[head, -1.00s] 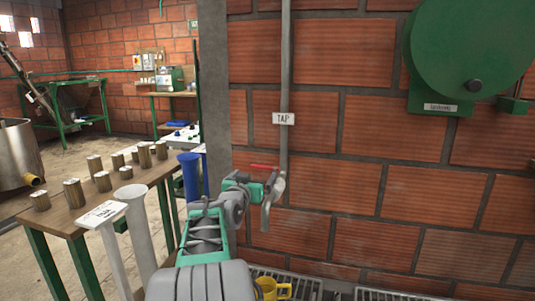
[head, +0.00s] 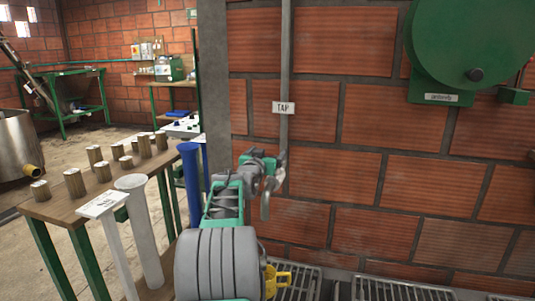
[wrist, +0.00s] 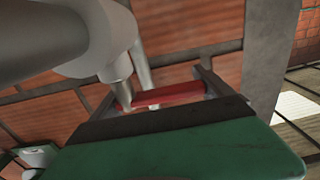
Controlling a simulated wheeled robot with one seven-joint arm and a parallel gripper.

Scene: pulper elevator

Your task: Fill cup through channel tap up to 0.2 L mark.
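The tap pipe (head: 285,60) runs down the brick wall, with a white TAP label (head: 283,107). The grey tap spout (head: 265,206) hangs just below my gripper (head: 276,163). In the wrist view the red tap lever (wrist: 170,96) lies between the two dark, spread fingers of my gripper (wrist: 160,92). I cannot tell whether the fingers touch it. A yellow cup (head: 283,281) stands low near the floor grate, partly hidden behind my arm. Its inside and its 0.2 L mark cannot be seen. No water is visible at the spout.
A wooden table (head: 62,210) with several short cylinders stands to the left. White (head: 140,225) and blue (head: 190,190) tubes stand beside it. Floor grates (head: 385,291) run along the wall. A green round machine (head: 465,45) is on the wall at upper right.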

